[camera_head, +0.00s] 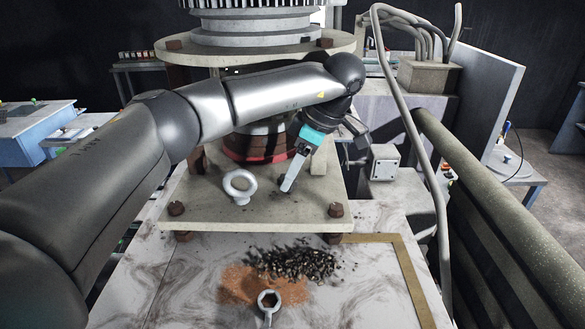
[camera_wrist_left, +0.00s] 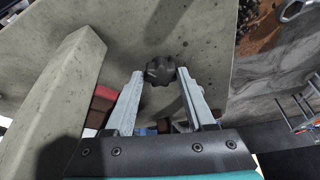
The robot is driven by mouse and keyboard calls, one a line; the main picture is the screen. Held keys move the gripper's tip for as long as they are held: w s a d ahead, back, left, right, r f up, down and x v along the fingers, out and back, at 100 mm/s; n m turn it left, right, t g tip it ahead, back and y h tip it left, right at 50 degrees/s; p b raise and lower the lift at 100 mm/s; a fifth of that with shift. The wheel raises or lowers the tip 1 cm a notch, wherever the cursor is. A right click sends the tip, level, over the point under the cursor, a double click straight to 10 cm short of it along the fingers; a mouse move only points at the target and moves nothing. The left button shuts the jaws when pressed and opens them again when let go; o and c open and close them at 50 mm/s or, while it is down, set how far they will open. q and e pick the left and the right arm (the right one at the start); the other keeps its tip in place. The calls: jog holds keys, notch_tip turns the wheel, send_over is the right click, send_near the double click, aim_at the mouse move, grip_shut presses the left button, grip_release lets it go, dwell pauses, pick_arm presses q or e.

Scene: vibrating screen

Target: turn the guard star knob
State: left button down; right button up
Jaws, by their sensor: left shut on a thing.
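The guard star knob (camera_wrist_left: 160,71) is a small, dark, lobed knob on the concrete-grey plate in the left wrist view. My left gripper (camera_wrist_left: 160,78) has its two grey fingertips on either side of it and is shut on it. In the head view my left gripper (camera_head: 287,187) points down at the grey plate (camera_head: 255,213), to the right of a metal lifting eye. The knob cannot be made out in the head view. My right gripper does not show.
The lifting eye (camera_head: 240,186) stands close to the left of my gripper. Rusty bolts (camera_head: 336,210) sit at the plate's corners. Dark gravel (camera_head: 295,263) and a wrench (camera_head: 268,303) lie on the marbled surface in front. A grey cable (camera_head: 412,130) hangs at the right.

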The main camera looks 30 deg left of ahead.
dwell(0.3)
pick_arm(q)
jog(key=shift+c, duration=1.2)
grip_release()
jog(key=p+v, duration=0.1)
jog(key=v, duration=1.4)
jog(key=shift+r, duration=0.15)
